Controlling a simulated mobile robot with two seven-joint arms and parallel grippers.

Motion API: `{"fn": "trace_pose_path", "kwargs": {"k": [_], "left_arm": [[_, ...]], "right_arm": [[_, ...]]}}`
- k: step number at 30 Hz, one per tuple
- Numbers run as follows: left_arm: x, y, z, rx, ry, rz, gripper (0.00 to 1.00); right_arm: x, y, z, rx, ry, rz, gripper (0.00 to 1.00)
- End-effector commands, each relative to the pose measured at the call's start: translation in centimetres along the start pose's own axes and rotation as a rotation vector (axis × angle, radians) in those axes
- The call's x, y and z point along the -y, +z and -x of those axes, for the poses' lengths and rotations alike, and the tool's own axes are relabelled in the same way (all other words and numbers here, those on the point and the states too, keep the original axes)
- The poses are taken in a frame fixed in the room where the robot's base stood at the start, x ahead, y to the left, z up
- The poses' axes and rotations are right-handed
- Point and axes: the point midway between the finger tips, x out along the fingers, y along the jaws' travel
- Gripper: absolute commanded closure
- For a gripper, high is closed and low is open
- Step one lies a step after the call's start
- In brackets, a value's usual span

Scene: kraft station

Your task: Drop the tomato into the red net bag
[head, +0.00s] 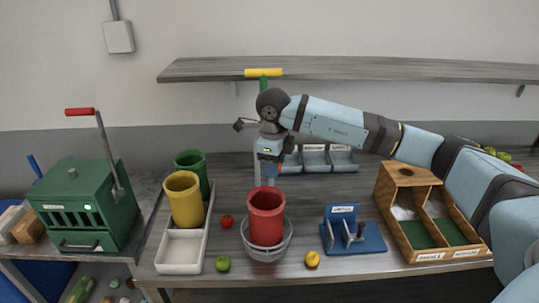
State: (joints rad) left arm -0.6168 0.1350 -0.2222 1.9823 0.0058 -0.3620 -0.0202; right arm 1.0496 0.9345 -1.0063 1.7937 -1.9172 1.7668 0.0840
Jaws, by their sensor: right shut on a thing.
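A small red tomato (227,221) lies on the table, left of a red cup-shaped container (266,221). The container stands upright in a grey bowl-like holder (247,246); it is the only red bag-like thing I can make out, and no net weave shows. My right gripper (265,183) points down at the container's back rim. It is shut on what looks like that rim; the fingertips are partly hidden. The tomato is apart from the gripper. My left gripper is not in view.
A white tray (180,254) holds yellow (184,203) and green (190,165) containers. A green lever machine (85,205) stands left. A lime (222,263) and a yellow fruit (312,259) lie in front. A blue stand (355,240) and a wooden divided box (410,245) are right.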

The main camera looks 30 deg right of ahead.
Motion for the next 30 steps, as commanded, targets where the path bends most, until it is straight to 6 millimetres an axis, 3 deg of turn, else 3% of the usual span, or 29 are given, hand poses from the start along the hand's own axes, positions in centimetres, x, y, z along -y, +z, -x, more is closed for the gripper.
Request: {"fn": "trace_pose_path", "kwargs": {"k": [13,24,25,28,30], "left_arm": [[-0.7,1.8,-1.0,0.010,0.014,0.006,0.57],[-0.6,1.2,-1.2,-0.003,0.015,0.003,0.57],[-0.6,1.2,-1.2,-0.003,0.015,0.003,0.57],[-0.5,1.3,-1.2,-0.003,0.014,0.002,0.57],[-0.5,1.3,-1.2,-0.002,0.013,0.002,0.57]], "right_arm": [[-0.4,0.0,-5.0,0.000,0.001,0.003,0.77],[-0.5,0.0,-5.7,0.000,0.000,0.004,0.77],[-0.5,0.0,-5.7,0.000,0.000,0.004,0.52],[-0.5,0.0,-5.7,0.000,0.000,0.004,0.29],[-0.5,0.0,-5.7,0.000,0.000,0.004,0.24]]}}
